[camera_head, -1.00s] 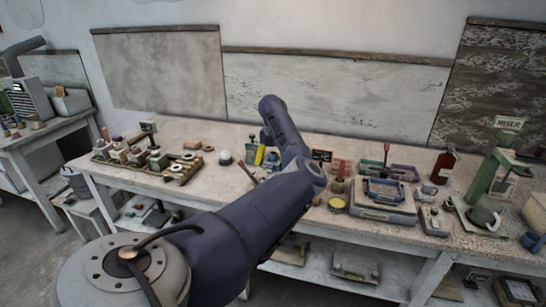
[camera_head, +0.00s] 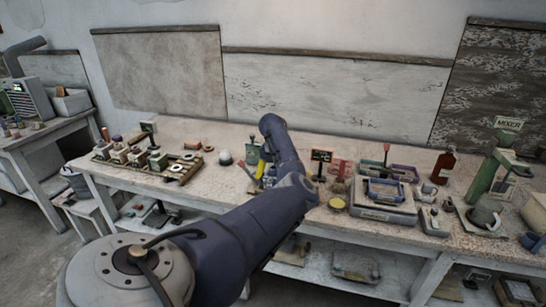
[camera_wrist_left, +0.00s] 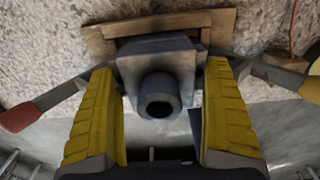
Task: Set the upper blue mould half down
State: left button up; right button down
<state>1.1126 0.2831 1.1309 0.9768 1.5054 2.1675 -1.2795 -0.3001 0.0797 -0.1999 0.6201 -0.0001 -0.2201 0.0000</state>
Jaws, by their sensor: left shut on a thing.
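The upper blue mould half (camera_wrist_left: 158,68) is a blue-grey block with a round, hollow spout that faces the camera in the left wrist view. My left gripper (camera_wrist_left: 162,95) is shut on it, with a ribbed yellow finger on each side. Behind the block, a wooden frame (camera_wrist_left: 100,40) lies on the speckled tabletop; I cannot tell whether the block touches it. In the head view, my left gripper (camera_head: 262,168) is low over the middle of the bench, mostly hidden behind my own forearm. The mould half cannot be made out clearly there. My right gripper is not in view.
A tray of moulds and parts (camera_head: 118,160) lies on the bench at left. A white dome (camera_head: 225,157) stands left of my gripper.

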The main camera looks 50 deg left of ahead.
pick_arm(q)
jog(key=o, duration=1.1)
jog(key=shift+f, duration=0.2)
notch_tip(320, 180, up, 17)
jog(key=shift+r, duration=0.2)
